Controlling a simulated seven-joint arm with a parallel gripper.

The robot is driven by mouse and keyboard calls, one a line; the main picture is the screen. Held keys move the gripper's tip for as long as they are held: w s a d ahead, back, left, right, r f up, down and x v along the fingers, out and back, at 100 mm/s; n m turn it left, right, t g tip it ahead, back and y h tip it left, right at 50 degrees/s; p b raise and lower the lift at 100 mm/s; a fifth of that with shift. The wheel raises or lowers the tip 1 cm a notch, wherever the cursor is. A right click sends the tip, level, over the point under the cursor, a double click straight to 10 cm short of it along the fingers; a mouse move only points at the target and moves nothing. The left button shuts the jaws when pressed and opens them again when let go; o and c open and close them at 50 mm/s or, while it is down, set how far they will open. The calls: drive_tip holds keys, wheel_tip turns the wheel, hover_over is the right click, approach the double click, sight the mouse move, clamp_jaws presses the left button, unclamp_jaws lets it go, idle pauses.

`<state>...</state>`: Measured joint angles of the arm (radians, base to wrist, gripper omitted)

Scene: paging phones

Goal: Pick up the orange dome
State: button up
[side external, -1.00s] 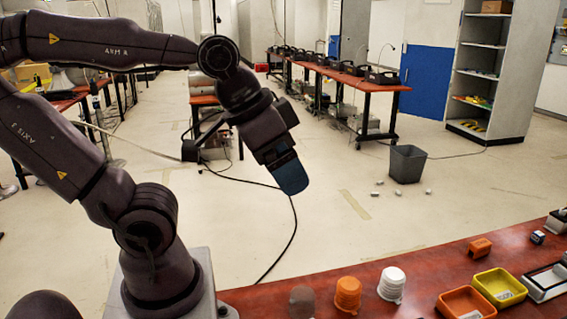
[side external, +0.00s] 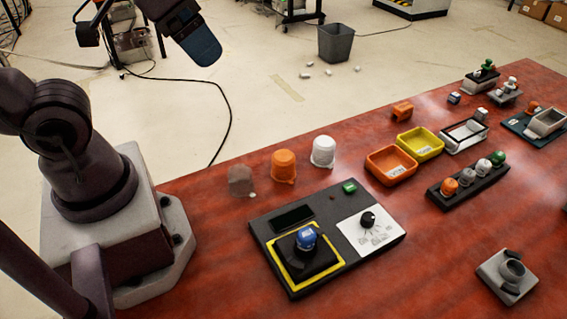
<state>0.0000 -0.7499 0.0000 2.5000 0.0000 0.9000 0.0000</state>
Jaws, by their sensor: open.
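An orange dome (side external: 284,166) stands on the red table between a clear grey dome (side external: 241,180) and a white dome (side external: 323,151). It looks like an upturned cup with a small tab at its base. My gripper (side external: 205,50) is at the top left, high above and apart from the domes, its blue tip pointing down to the right. It is open and holds nothing that I can see. A smaller orange dome (side external: 449,187) sits in a black rack (side external: 480,189) with other coloured domes.
A black panel (side external: 268,225) with a blue-topped button and a dial lies in front of the domes. Orange (side external: 390,178) and yellow (side external: 420,155) trays stand to the right. A grey holder (side external: 507,275) is at the lower right. The table's front middle is clear.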

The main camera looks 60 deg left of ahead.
drive_tip(key=shift+w, duration=0.1)
drive_tip(key=shift+c, duration=0.3)
drive_tip(key=m+g+y, duration=0.6)
drive_tip(key=m+g, duration=0.1)
drive_tip(key=m, duration=0.2)
hover_over(290, 164)
drive_tip(key=s+d, duration=0.3)
drive_tip(key=d, duration=0.2)
wheel_tip(290, 164, down, 11)
drive_tip(key=w+d+f+m+y, duration=0.1)
drive_tip(key=f+m+y, duration=0.1)
drive_tip(key=f, duration=0.3)
drive_tip(key=w+d+f+m+y, duration=0.1)
drive_tip(key=f+m+y, duration=0.2)
drive_tip(key=f, duration=0.3)
drive_tip(key=w+d+f+m+t+y, duration=0.1)
drive_tip(key=d+f+m+y, duration=0.1)
drive_tip(key=f, duration=0.4)
drive_tip(key=shift+w+d+m, duration=0.1)
drive_tip(key=shift+w+m, duration=0.25)
drive_tip(key=shift+m, duration=0.45)
drive_tip(key=shift+a+f+y, duration=0.25)
drive_tip(key=shift+f+y, duration=0.05)
drive_tip(key=x, duration=1.2)
drive_tip(key=shift+s+a, duration=0.2)
drive_tip(key=shift+s, duration=0.05)
drive_tip(key=c, duration=0.9)
